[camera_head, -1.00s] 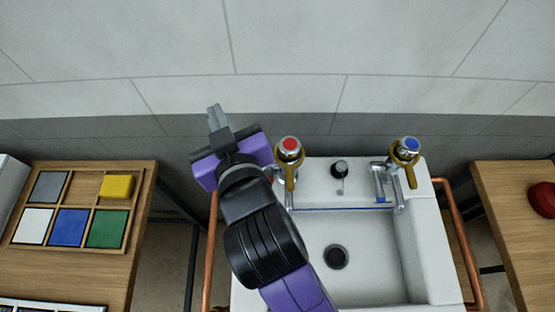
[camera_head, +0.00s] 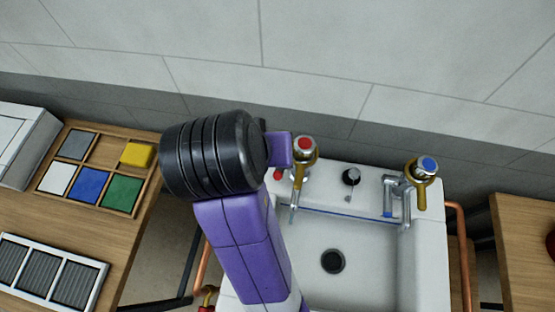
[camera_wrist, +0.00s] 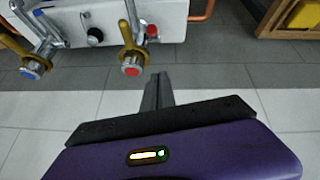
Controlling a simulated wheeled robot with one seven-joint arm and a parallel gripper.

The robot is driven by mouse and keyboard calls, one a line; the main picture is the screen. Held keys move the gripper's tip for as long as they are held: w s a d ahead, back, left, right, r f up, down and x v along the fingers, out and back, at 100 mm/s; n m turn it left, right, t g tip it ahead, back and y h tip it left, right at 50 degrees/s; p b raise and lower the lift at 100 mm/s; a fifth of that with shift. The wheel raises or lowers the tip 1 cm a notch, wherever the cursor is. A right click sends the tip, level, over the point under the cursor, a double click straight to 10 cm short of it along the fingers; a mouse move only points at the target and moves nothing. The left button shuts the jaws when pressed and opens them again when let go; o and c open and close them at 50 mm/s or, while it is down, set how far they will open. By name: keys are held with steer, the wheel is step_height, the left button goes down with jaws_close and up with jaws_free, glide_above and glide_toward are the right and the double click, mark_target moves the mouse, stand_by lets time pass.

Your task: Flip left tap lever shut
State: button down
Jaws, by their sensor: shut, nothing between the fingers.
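The left tap (camera_head: 305,146) has a red cap and a brass lever (camera_head: 298,176) that points toward the front of the white basin (camera_head: 400,285). In the wrist view the red-capped tap (camera_wrist: 131,66) is upper left of my fingertips, and its brass lever (camera_wrist: 125,32) points away toward the basin. My gripper (camera_wrist: 161,80) is shut and empty, beside the tap with a visible gap. In the head view my dark wrist hides the fingers; a purple part of the gripper shows just left of the tap.
The blue-capped right tap (camera_head: 423,166) and a black knob (camera_head: 351,177) sit on the basin's back ledge. A small red piece (camera_head: 278,175) is near the left tap. Copper pipes (camera_head: 460,255) flank the basin. A wooden bench with coloured tiles (camera_head: 88,187) stands left.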

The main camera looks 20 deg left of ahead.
stand_by(0.3)
steer(key=b, duration=0.5)
glide_above(276, 170)
steer(key=w+a, duration=0.2)
steer(key=w, duration=0.1)
step_height(276, 170, down, 8)
steer(key=shift+s+d+f+p, duration=0.25)
steer(key=shift+s+d+f, duration=0.1)
steer(key=shift+s+f, duration=0.2)
steer(key=shift+s+d+f+p, duration=0.2)
steer(key=shift+s+d+f, duration=0.15)
steer(key=shift+f, duration=0.3)
steer(key=shift+s+d+f, duration=0.2)
steer(key=shift+s+f, duration=0.2)
steer(key=shift+f, duration=0.05)
steer(key=shift+s+f, duration=0.1)
steer(key=shift+f, duration=0.05)
